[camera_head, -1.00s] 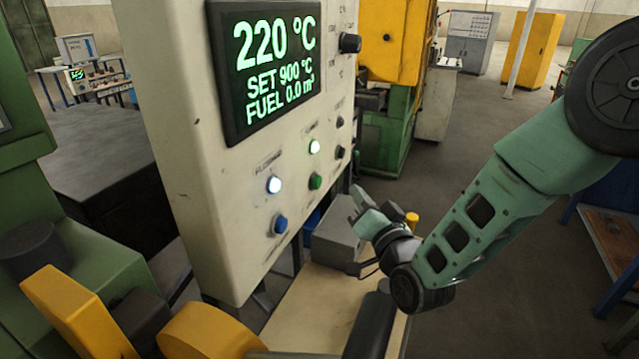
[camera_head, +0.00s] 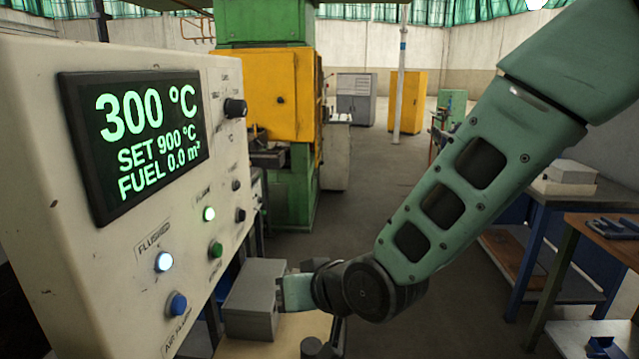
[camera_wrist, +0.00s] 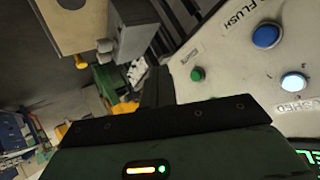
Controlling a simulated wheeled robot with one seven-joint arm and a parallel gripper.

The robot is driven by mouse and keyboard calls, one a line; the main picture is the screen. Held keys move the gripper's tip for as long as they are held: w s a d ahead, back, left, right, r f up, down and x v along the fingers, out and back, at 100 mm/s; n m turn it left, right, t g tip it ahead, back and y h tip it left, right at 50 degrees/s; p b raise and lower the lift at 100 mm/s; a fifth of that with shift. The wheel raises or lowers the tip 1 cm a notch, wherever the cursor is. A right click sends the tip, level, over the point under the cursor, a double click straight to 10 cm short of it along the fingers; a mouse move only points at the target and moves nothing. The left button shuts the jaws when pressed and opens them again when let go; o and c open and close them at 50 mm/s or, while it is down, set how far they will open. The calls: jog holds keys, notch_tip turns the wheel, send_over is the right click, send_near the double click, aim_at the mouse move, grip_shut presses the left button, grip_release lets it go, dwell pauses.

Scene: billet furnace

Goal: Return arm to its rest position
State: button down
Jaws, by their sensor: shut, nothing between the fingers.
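My gripper (camera_head: 282,292) is at the end of my green arm, low in the middle of the head view, just right of the control panel (camera_head: 50,200). It is shut and empty. Its fingers are small and partly hidden there. The wrist view shows the dark edge of my gripper (camera_wrist: 155,88) with the panel (camera_wrist: 225,80) beside it on the right, tilted in the picture. My arm is bent, coming down from the upper right. The panel display (camera_head: 135,135) reads 300 °C, SET 900 °C, FUEL 0.0.
A grey box (camera_head: 250,300) stands on a pale tabletop (camera_head: 240,348) close to my gripper. Workbenches (camera_head: 560,205) stand at the right. A yellow and green machine (camera_head: 270,95) is behind the panel. The floor (camera_head: 350,205) between them is open.

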jog(key=s+d+n+g+h+b, duration=0.1)
jog(key=s+d+n+g+h, duration=0.2)
jog(key=s+d, duration=1.6)
jog(key=s+g+h, duration=0.3)
jog(key=g+h, duration=0.1)
jog(key=shift+d+f+b, duration=0.15)
jog(key=shift+f+b, duration=0.05)
jog(key=shift+b, duration=0.15)
